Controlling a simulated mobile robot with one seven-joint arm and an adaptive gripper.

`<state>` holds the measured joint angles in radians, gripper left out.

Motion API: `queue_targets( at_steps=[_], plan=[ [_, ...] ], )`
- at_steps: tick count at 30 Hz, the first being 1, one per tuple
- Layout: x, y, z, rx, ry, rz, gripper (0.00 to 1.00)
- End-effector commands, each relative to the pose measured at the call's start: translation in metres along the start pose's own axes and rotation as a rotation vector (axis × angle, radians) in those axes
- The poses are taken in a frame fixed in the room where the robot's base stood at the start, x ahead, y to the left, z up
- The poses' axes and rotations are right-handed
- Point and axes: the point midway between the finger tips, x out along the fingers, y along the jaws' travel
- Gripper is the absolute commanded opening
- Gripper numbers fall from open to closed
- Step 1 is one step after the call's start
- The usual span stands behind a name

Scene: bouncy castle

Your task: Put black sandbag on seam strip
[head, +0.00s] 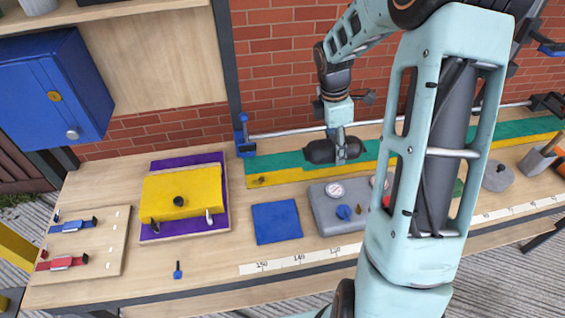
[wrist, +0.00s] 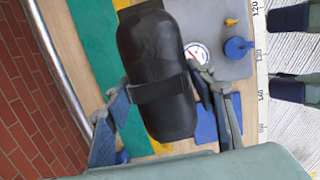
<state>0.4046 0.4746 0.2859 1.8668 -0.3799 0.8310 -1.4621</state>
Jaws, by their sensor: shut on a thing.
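The black sandbag (head: 319,151) is a dark rounded bag with a strap around it. It also shows large in the wrist view (wrist: 155,60). My gripper (head: 342,152) is shut on it, with one finger on each side of the bag near its strap in the wrist view (wrist: 158,92). The seam strip (head: 262,175) is a long green and yellow band along the back of the workbench. It also shows beside and under the bag in the wrist view (wrist: 97,45). The bag appears over the strip; I cannot tell whether it touches it.
A metal rail (head: 290,132) runs behind the strip. A grey gauge box (head: 325,215), a blue square (head: 277,222) and a yellow pad (head: 181,192) on a purple mat (head: 220,205) lie in front and to the left. A white ruler strip (head: 290,262) lies near the front edge.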

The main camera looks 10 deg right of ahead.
Motion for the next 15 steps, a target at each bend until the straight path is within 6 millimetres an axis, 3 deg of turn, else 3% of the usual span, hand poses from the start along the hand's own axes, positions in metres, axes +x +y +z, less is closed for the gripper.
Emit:
queue_targets(
  at_steps=[5,15],
  plan=[
    [0.001,0.006,-0.009,-0.002,0.000,0.002,0.00],
    [0.022,0.040,-0.074,-0.005,0.001,0.002,0.00]
  ],
)
